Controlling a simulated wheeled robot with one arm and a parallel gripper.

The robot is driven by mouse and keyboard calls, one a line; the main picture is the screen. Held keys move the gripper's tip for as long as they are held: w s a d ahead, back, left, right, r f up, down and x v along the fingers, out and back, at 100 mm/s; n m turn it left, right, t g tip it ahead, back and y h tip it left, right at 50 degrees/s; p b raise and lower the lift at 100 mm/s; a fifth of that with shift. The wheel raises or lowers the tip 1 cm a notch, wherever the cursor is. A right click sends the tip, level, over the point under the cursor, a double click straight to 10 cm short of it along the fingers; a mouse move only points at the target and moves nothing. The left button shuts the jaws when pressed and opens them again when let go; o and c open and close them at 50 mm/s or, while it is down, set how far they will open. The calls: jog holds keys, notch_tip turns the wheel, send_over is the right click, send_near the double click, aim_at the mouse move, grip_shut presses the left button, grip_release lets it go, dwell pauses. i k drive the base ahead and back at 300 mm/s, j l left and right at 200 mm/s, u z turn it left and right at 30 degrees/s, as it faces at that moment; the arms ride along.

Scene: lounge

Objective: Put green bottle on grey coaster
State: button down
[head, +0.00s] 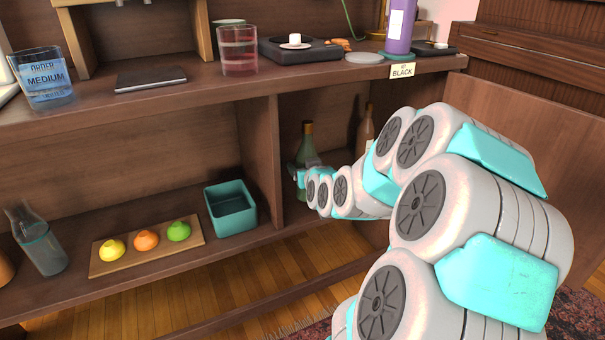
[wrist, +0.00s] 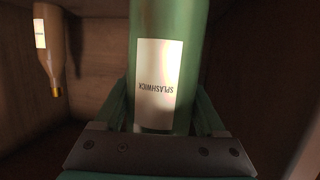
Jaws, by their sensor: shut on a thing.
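The green bottle (head: 306,147) stands upright in the right compartment of the lower shelf in the head view. My gripper (head: 301,172) reaches into that compartment and is shut on the bottle. In the wrist view the green bottle (wrist: 193,60) fills the middle, with a white label, between the fingers of my gripper (wrist: 165,125). A round grey coaster (head: 364,58) lies on the top surface, left of a purple bottle. The coaster's top looks bare.
A brown bottle (head: 365,130) stands behind my arm in the same compartment; it also shows in the wrist view (wrist: 48,50). A divider (head: 258,150) bounds the compartment's left. A purple bottle (head: 400,25), black tray (head: 300,50) and sign (head: 402,70) surround the coaster. A teal box (head: 231,207) stands left.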

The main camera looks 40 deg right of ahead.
aim_at(364, 55)
jog(key=k+j, duration=0.8)
